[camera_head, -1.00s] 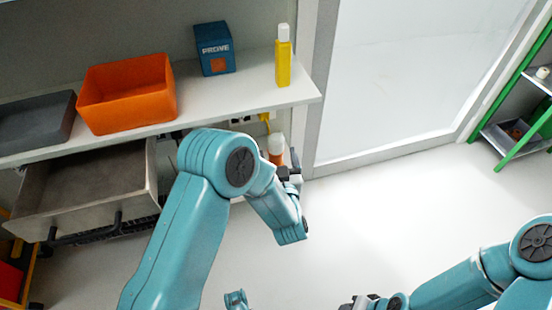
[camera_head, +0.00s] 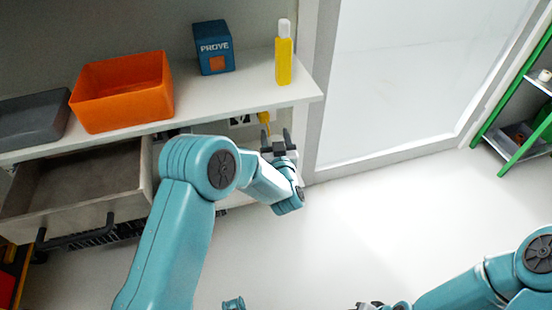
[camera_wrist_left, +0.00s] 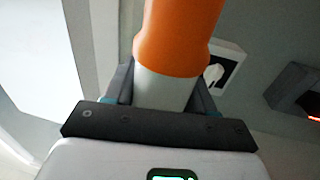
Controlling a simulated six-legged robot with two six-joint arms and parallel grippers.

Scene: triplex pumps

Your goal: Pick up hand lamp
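An orange and white cylindrical thing, seemingly the hand lamp (camera_wrist_left: 178,38), fills the top middle of the left wrist view. Its narrower white part is between the two dark fingers of my left gripper (camera_wrist_left: 160,95). In the head view my left gripper (camera_head: 277,140) is just below the shelf's right end, its fingers apart. I cannot make out the lamp there; the gripper seems to hide it. Whether the fingers touch it is not clear. My right gripper (camera_head: 368,306) is only partly in view at the bottom edge.
The shelf (camera_head: 215,100) above holds an orange bin (camera_head: 122,90), a grey tray (camera_head: 32,118), a blue box (camera_head: 214,47) and a yellow bottle (camera_head: 283,55). An open drawer (camera_head: 75,190) is at left. A green rack (camera_head: 510,90) stands right. The floor (camera_head: 380,220) is clear.

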